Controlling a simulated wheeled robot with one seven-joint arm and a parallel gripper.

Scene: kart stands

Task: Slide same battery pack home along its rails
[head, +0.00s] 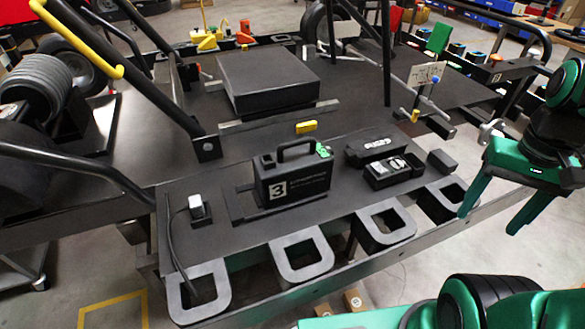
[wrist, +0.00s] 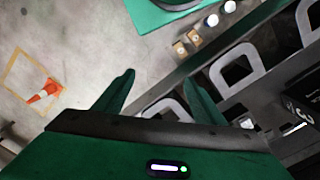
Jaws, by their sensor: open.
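The battery pack (head: 292,178) is a black upright block with a carry handle, a white label "3" and a green part at its top right corner. It stands on the black side deck, in a low-edged recess (head: 240,207) that shows bare to its left. Any rails under it are hidden. My gripper (head: 488,222) is at the right, apart from the pack, with its green fingers spread and nothing between them. In the wrist view the open fingers (wrist: 159,76) point over the deck's edge. A dark block with white marks at the right edge there appears to be the pack.
A white plug (head: 197,207) with a black cable is left of the pack. An open black case (head: 392,172) and a yellow piece (head: 306,127) are near it. A large flat black block (head: 265,80) lies behind, beside grey strips. Several loop-shaped frames (head: 303,256) line the front edge.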

